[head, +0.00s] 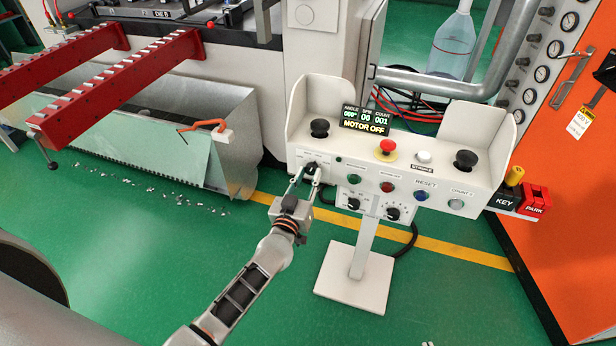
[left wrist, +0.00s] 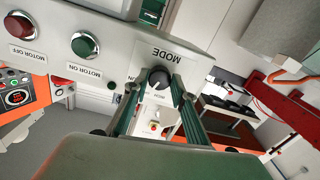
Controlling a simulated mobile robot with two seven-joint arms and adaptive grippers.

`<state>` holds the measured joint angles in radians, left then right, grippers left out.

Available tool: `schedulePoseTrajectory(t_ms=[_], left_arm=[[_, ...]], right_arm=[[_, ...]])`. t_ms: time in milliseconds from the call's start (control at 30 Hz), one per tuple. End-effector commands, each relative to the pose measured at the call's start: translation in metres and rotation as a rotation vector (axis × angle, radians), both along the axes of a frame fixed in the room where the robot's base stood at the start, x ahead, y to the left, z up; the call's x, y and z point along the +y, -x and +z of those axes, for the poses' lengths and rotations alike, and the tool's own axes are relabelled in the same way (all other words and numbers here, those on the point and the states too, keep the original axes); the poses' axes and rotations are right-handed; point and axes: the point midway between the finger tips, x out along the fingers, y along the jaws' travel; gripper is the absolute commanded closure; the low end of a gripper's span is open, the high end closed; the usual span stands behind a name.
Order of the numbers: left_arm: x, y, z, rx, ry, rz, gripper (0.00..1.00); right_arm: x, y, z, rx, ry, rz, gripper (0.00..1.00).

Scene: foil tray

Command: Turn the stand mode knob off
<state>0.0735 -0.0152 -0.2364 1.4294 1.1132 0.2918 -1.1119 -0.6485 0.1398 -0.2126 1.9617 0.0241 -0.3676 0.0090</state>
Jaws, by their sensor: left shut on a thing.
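The white control stand (head: 334,262) stands on the green floor in front of the machine. Its mode knob (head: 311,168) is a dark round knob at the left end of the front panel. In the left wrist view the mode knob (left wrist: 159,78) shows below the word MODE, with a light pointer mark on it. My left gripper (head: 305,182) reaches up to the knob. In the left wrist view its two fingers (left wrist: 157,90) are shut on the knob, one on each side. The labels around the knob are partly hidden. My right gripper is in neither view.
On the stand are a red emergency button (head: 387,147), black palm buttons (head: 320,128) and a display (head: 366,121) reading MOTOR OFF. A green button (head: 354,179) sits right of the knob. An orange cabinet (head: 560,240) stands at right, red rails (head: 120,88) at left.

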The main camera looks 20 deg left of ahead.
Motion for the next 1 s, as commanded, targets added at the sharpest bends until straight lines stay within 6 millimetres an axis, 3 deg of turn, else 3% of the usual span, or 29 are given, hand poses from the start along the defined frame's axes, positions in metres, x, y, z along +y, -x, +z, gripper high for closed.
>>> schedulePoseTrajectory(t_ms=[367,1000], left_arm=[[0.0,0.0,0.002,0.008,0.211,-0.001,0.96],[-0.001,0.0,0.002,0.029,0.818,0.0,0.96]], right_arm=[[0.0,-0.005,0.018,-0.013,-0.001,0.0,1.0],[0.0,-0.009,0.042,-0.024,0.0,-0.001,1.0]])
